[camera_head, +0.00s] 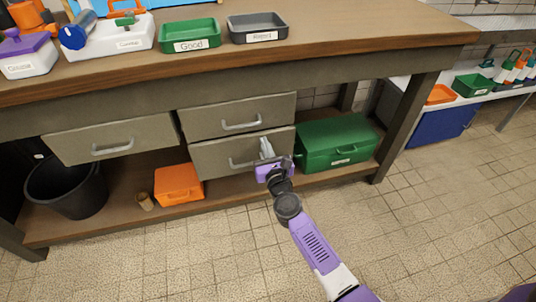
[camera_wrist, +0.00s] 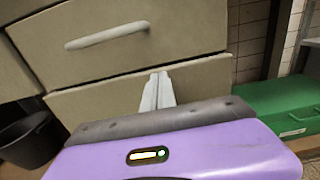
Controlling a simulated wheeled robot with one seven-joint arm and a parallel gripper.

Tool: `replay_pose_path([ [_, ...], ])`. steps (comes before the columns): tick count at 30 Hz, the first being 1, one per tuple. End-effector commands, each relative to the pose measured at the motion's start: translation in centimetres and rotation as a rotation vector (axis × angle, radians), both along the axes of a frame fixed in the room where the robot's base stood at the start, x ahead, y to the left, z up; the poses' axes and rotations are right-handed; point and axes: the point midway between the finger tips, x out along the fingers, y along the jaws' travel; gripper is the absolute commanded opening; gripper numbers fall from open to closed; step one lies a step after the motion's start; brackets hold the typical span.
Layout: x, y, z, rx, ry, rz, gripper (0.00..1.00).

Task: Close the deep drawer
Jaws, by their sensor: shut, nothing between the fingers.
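The lower drawer (camera_head: 222,157) of the right-hand stack under the workbench has a grey-beige front and a metal bar handle (camera_head: 238,163). Its front looks about flush with the upper drawer (camera_head: 238,116); any small gap is hard to tell. My gripper (camera_head: 266,146) is shut and empty in front of the right half of the lower drawer front, by the right end of its handle. In the wrist view the closed fingertips (camera_wrist: 158,76) point at that front (camera_wrist: 105,100), near its top edge. Whether they touch it cannot be told. The lower handle is hidden there.
Another drawer (camera_head: 110,139) is at the left. A green case (camera_head: 335,142), an orange box (camera_head: 178,184) and a black bucket (camera_head: 68,187) stand on the lower shelf. Trays and tools lie on the workbench top (camera_head: 345,22). The tiled floor in front is clear.

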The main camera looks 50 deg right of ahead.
Motion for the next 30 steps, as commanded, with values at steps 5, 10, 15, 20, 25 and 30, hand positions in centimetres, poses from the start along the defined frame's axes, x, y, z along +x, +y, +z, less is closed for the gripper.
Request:
replay_pose_path([
  [5, 0.7, -0.5, 0.0, 0.000, 0.000, 0.000, 0.00],
  [10, 0.7, -0.5, 0.0, 0.000, 0.000, 0.000, 0.00],
  [15, 0.8, -0.5, 0.0, 0.000, 0.000, 0.000, 0.00],
  [20, 1.9, -1.3, 0.0, -0.001, -0.002, 0.000, 0.00],
  [25, 3.1, -2.0, 0.0, -0.001, -0.001, 0.000, 0.00],
  [30, 3.2, -2.1, 0.1, -0.001, -0.001, 0.002, 0.00],
])
